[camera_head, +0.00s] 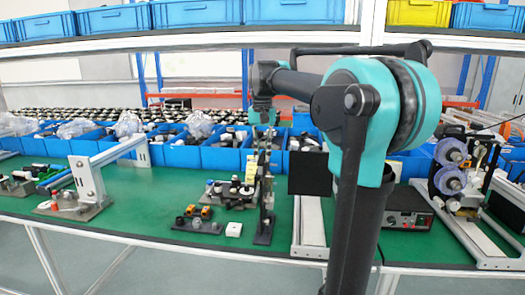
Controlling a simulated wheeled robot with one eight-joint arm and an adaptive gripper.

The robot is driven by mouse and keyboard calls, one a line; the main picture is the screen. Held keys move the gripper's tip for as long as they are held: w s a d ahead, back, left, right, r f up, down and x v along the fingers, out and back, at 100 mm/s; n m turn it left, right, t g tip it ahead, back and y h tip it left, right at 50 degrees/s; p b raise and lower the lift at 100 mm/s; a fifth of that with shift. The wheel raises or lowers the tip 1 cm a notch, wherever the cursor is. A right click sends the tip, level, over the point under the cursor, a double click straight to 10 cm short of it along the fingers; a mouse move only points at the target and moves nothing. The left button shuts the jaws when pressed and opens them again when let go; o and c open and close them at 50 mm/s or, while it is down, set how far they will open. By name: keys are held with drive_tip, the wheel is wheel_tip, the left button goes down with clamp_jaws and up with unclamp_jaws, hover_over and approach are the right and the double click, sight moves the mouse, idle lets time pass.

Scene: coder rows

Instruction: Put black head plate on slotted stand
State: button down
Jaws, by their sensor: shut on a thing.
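My gripper (264,146) hangs pointing down over the middle of the green bench, in front of the blue bins. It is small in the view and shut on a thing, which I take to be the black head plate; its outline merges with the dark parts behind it. Below it, a narrow dark upright with a flat dark base (264,232) stands on the bench and appears to be the slotted stand. Its slots are too small to make out. I cannot tell whether the held piece touches the upright.
A fixture with yellow parts (236,190) and a small block with orange parts (197,216) sit just left. A black panel (308,172) stands close right. A white-framed fixture (88,180) is far left, a control box (406,210) right. Blue bins (222,158) line the back.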

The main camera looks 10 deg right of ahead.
drive_tip(key=shift+f, duration=0.2)
idle(0.5)
drive_tip(key=shift+f, duration=1.25)
idle(0.6)
drive_tip(key=c, duration=1.4)
unclamp_jaws()
drive_tip(key=shift+o, duration=0.2)
wheel_tip(320, 180, up, 12)
